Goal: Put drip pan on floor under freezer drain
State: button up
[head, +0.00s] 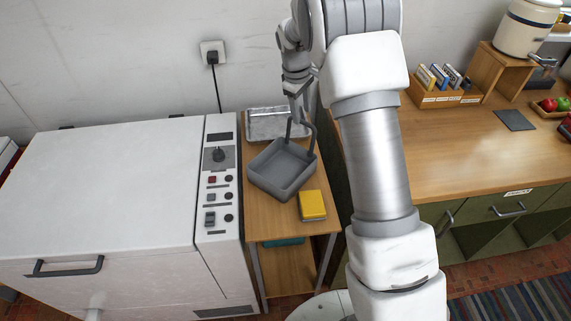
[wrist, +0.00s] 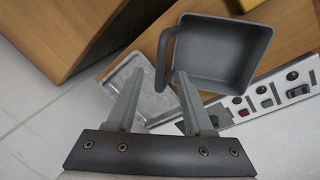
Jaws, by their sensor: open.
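The grey square drip pan (head: 283,170) sits on the small wooden side table, open side up. In the wrist view the pan (wrist: 222,52) shows its hollow inside and a looped handle (wrist: 163,55) on its left side. My gripper (head: 299,124) is at the pan's far edge, pointing down. In the wrist view my gripper (wrist: 160,72) is open, and the handle appears between its two fingertips; I cannot tell whether they touch it. The white chest freezer (head: 110,190) stands left of the table. A white spout (head: 94,312) shows low on its front, partly cut off.
A metal tray (head: 272,124) lies behind the pan, and a yellow block (head: 312,205) lies in front of it. The side table (head: 262,222) is narrow, between freezer and wooden counter (head: 470,150). The floor (head: 480,270) shows at lower right, with a striped rug (head: 525,302).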

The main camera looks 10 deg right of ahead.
aim_at(303, 121)
jog(key=f, duration=0.5)
jog(key=shift+w+d+p, duration=0.25)
jog(key=shift+d+p, duration=0.15)
jog(key=shift+c, duration=0.2)
grip_shut()
dwell(0.8)
